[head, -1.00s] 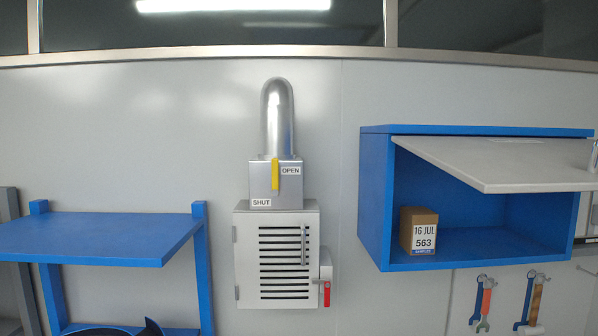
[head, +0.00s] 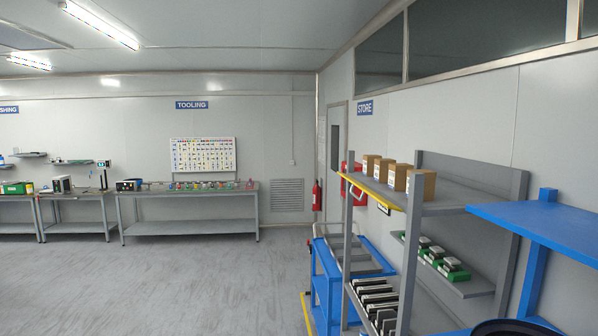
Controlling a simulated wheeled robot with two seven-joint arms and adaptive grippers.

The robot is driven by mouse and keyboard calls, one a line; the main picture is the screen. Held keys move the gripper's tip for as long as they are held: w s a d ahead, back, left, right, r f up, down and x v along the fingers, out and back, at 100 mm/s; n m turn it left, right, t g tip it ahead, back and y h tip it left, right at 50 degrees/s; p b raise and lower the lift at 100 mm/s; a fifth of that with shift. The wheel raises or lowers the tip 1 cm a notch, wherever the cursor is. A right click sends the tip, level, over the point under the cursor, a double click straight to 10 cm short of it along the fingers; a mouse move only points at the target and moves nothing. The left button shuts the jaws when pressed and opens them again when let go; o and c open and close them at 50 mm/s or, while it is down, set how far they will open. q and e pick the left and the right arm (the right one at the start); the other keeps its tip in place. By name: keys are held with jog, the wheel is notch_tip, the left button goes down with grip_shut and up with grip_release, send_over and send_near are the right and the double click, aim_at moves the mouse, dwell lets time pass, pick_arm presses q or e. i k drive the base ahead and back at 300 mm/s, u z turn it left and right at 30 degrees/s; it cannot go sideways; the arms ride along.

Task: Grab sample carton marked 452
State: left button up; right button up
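Several brown cartons stand in a row on the top shelf of a grey rack at the right; the nearest carton (head: 421,184) and the farthest carton (head: 370,163) both show. I cannot read any number on them from here, so I cannot tell whether one is marked 452. Neither of my grippers shows in the head view.
The grey rack (head: 466,190) has a yellow front strip, dark upright items low down and green-based items midway. A blue trolley (head: 322,272) stands beyond it. A blue shelf (head: 548,225) is at the right edge. The floor (head: 180,285) at left is open.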

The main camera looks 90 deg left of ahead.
aim_at(381, 170)
jog(key=u, duration=2.85)
jog(key=k, duration=0.4)
jog(key=u, duration=0.9)
jog(key=i, duration=2.45)
jog(key=z, duration=0.3)
jog(key=i, duration=1.85)
jog(key=z, duration=1.1)
jog(key=i, duration=1.1)
jog(key=z, duration=1.65)
jog(key=i, duration=0.75)
jog(key=z, duration=0.7)
